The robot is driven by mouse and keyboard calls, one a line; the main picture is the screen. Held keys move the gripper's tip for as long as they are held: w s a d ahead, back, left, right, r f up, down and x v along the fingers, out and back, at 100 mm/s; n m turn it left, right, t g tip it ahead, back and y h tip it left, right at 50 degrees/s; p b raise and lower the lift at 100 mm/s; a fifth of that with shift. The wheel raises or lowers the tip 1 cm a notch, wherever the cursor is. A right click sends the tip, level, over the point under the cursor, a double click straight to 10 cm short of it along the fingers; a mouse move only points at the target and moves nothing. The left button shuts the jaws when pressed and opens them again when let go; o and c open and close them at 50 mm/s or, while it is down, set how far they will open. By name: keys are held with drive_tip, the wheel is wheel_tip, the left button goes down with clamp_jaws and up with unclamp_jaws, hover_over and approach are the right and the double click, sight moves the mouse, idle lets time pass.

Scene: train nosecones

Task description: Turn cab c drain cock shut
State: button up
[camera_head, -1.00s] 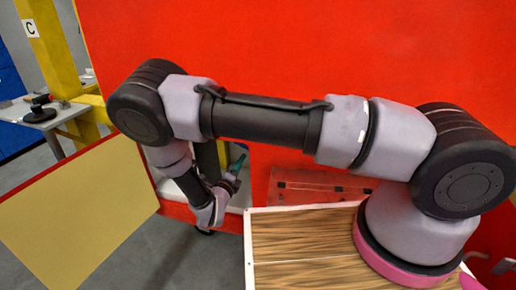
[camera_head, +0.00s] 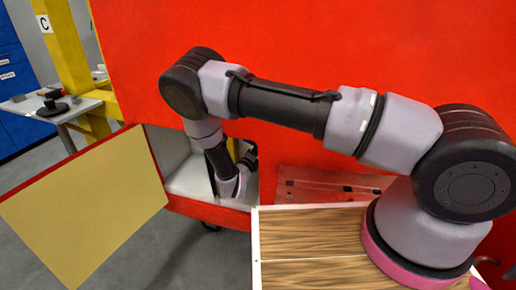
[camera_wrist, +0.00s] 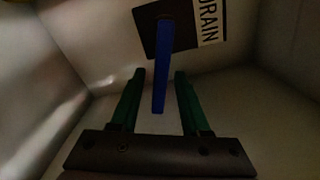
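In the wrist view, the drain cock shows as a blue lever (camera_wrist: 161,75) hanging down from a dark plate (camera_wrist: 170,30). A white label reading "DRAIN" (camera_wrist: 208,20) is beside the plate. My gripper (camera_wrist: 157,75) is open, with its two green fingers on either side of the lever's lower part in the picture. Gaps show between the lever and both fingers; the depth between them is hard to tell. In the head view, my wrist (camera_head: 228,178) is inside the white compartment (camera_head: 185,180), and the lever and fingertips are hidden there.
A cream door panel with a red edge (camera_head: 90,205) stands open left of the compartment. Red body panels (camera_head: 300,60) surround the opening. A yellow post marked "C" (camera_head: 62,50) and a table (camera_head: 70,108) are at the left.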

clamp_jaws()
idle(1.2)
